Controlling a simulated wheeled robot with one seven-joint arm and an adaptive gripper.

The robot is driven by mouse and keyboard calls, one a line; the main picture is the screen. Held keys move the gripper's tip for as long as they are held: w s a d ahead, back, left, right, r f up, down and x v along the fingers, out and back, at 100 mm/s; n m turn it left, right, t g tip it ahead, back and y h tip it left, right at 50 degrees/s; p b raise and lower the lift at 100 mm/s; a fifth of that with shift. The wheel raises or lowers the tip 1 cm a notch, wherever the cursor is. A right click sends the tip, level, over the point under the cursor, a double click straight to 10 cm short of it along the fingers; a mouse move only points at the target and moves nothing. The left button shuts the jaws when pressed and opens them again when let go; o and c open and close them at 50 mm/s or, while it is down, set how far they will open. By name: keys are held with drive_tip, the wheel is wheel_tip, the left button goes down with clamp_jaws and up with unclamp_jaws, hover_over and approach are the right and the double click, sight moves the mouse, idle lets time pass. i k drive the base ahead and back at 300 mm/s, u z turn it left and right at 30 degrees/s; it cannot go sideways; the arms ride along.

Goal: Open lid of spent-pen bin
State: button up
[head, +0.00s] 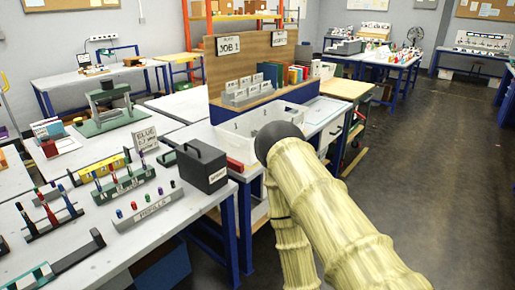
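A black box (202,170) with a small white label on its front stands near the right edge of the left-hand table. The label is too small to read with certainty; this looks like the spent-pen bin. A dark handle-like bar sticks out at its upper left. I cannot clearly tell whether its lid is raised or closed. My arm, in a pale yellow ribbed sleeve, reaches up from the lower right, to the right of the box and apart from it in the picture. My gripper is not visible.
A grey pen rack labelled refills (148,208), a rack of coloured pens (122,186) and a yellow holder (100,168) stand left of the box. A "BLUE" sign (145,138) is behind it. A red block (235,166) lies to its right. White bins (238,132) stand beyond.

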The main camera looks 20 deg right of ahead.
sight(204, 153)
drive_tip(key=z, duration=0.7)
drive_tip(key=i, duration=0.4)
drive_tip(key=u, duration=0.7)
